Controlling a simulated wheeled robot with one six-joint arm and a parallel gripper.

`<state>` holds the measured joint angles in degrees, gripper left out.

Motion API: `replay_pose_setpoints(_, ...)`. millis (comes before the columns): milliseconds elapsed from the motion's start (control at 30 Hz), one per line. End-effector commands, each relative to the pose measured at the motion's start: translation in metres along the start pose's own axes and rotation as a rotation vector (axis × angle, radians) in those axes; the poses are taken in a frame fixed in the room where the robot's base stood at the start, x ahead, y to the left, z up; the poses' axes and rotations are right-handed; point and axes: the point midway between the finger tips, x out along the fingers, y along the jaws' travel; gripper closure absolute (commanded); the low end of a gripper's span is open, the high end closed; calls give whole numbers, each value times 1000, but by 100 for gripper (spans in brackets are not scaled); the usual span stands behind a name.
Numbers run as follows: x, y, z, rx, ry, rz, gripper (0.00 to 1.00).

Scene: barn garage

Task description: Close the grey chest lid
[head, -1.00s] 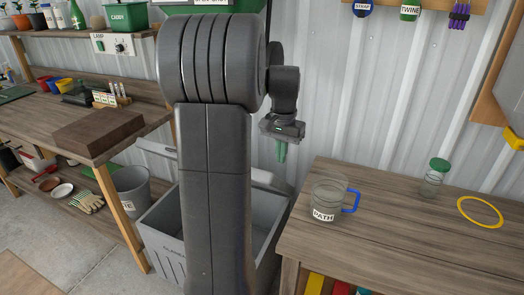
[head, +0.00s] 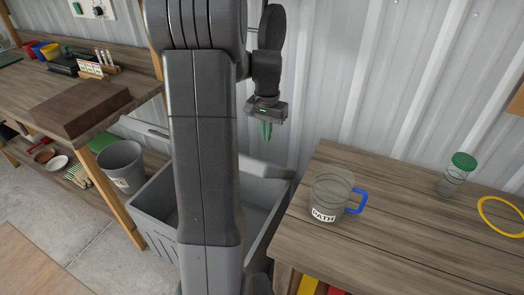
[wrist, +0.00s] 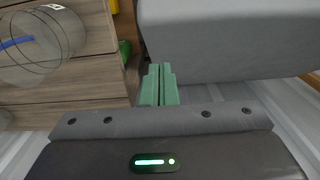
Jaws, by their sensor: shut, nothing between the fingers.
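The grey chest (head: 165,240) stands on the floor between the two benches, with its inside visible. My arm column hides its middle. A grey raised piece at its back right looks like part of the lid (head: 266,173); the rest of the lid is hidden behind my arm. My gripper (head: 267,132) hangs with its green fingers pointing down, above the back right of the chest, in front of the metal wall. In the wrist view the fingers (wrist: 158,85) are together and empty. A large smooth grey panel (wrist: 230,40), likely the lid, lies just beyond them; I cannot tell whether they touch.
A wooden bench (head: 420,240) at right holds a glass mug (head: 330,190) with a blue handle, a green-capped jar (head: 457,175) and a yellow ring (head: 500,215). A grey bucket (head: 122,165) stands left of the chest. Corrugated wall (head: 400,80) closes off the back.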

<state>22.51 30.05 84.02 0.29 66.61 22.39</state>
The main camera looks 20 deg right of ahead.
Motion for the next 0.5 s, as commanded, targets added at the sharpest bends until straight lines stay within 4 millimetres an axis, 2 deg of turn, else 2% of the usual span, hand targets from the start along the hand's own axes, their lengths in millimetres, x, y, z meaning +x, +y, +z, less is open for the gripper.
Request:
replay_pose_setpoints(33, 12, 0, 1, 0, -5, 2, 100)
replay_pose_setpoints(133, 32, 0, 1, 0, -4, 2, 100)
replay_pose_setpoints(300, 46, 0, 20, -1, -1, 0, 100)
replay_pose_setpoints(500, 54, 0, 28, 0, 0, 0, 100)
